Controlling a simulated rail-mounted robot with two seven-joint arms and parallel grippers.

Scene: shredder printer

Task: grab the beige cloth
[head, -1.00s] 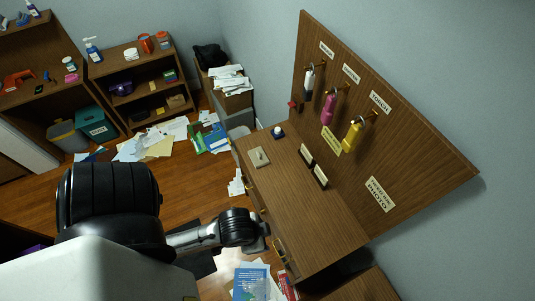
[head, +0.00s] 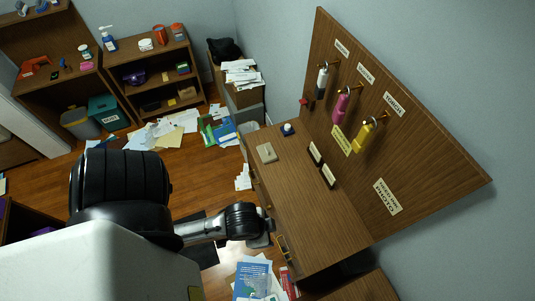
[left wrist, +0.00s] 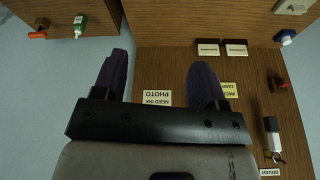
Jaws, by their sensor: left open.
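A small flat beige item (head: 266,152), which looks like the folded beige cloth, lies on the left part of the desktop. A pale item, seemingly the same one, is cut off at the top right of the left wrist view (left wrist: 293,6). My left gripper (left wrist: 158,72) is open, with its two dark purple fingers apart and nothing between them. In the head view, my left arm reaches in from the left and its end is by the desk's front edge, apart from the beige item. The fingers are hard to make out there. My right gripper is not in view.
The brown desk (head: 312,215) has two small dark holders (head: 322,165) and a blue-white item (head: 287,129) near its upright board (head: 425,165). A brush, a pink bottle (head: 341,107) and a yellow bottle (head: 364,135) hang there. Papers (head: 160,138) litter the floor.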

